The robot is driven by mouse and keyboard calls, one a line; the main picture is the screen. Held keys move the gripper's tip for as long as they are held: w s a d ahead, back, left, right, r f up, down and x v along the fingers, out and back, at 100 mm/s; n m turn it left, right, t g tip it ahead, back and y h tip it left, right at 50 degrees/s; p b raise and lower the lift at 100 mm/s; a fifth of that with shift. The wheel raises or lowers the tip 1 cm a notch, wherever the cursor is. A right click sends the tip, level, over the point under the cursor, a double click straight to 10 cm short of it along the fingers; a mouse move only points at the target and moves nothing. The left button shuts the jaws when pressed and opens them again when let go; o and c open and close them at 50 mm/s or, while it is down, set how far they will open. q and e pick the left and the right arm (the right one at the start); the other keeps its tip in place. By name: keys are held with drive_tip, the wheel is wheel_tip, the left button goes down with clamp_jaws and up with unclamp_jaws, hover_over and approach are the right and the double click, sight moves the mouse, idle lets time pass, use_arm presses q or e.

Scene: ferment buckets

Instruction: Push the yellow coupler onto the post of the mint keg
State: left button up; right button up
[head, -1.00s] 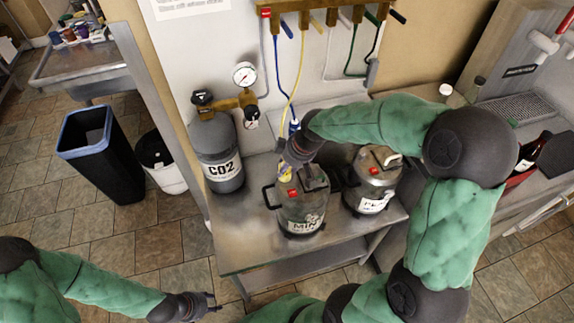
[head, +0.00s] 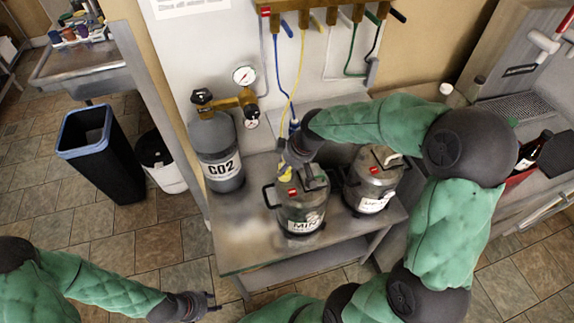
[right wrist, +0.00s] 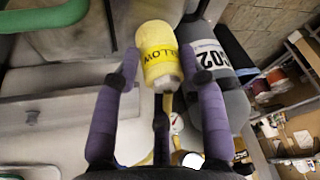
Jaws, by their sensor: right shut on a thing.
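The mint keg (head: 301,217), a metal keg with side handles and a label partly reading "MIN", stands on the steel table. My right gripper (head: 291,163) is over the back left of its top, shut on the yellow coupler (head: 284,174). In the right wrist view, the coupler (right wrist: 156,62) shows its "YELLOW" label between the purple fingers (right wrist: 160,82). The keg's post is not clearly visible, and I cannot tell whether the coupler touches it. My left gripper (head: 213,302) is empty at the lower left, fingertips apart, away from the keg.
A second keg (head: 371,182) stands close on the right. A grey CO2 cylinder (head: 216,155) with gauges stands to the left; it also shows in the right wrist view (right wrist: 212,105). Yellow and blue hoses hang from the wall manifold (head: 318,18). The table's front left (head: 238,248) is clear.

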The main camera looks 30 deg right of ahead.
drive_tip(key=shift+f, duration=0.1)
idle(0.3)
drive_tip(key=o, duration=2)
drive_tip(key=shift+r+p, duration=2.7)
drive_tip(key=shift+r, duration=1.1)
drive_tip(key=shift+f, duration=0.1)
